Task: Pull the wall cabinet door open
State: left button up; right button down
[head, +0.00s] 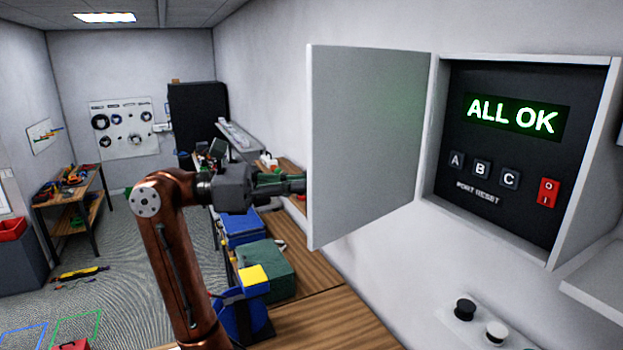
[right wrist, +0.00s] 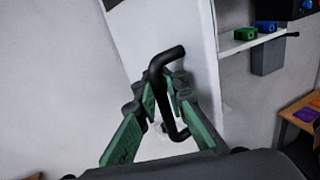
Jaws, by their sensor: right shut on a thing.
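The wall cabinet (head: 440,125) is on the right wall. Its light grey door (head: 365,140) stands wide open, swung out to the left on its left edge. Inside, a dark panel (head: 480,215) shows a lit green "ALL OK" display (head: 512,115), buttons A, B, C and a red switch (head: 547,192). My right gripper (head: 290,184) is at the door's outer edge, its tips partly hidden by the door. In the right wrist view my right gripper (right wrist: 168,90) is shut on the black bar handle (right wrist: 157,68) of the door (right wrist: 185,30). My left gripper is not in view.
A wooden bench (head: 325,315) with a green box (head: 266,268) and blue bins (head: 242,228) runs below the arm. Black and white knobs (head: 465,308) sit on the wall below the cabinet. A white shelf (head: 600,280) juts out at the right.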

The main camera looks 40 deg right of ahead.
jog(key=shift+w+f, duration=0.1)
jog(key=shift+w, duration=0.15)
jog(key=shift+g, duration=0.3)
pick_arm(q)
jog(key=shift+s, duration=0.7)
pick_arm(e)
jog(key=shift+w, duration=0.1)
jog(key=c, duration=2.5)
grip_release()
jog(key=o, duration=0.5)
jog(key=shift+w+a, duration=0.1)
jog(key=shift+a, duration=0.3)
jog(key=shift+d, duration=0.25)
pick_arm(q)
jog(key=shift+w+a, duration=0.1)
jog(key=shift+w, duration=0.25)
pick_arm(e)
jog(key=shift+v, duration=3.75)
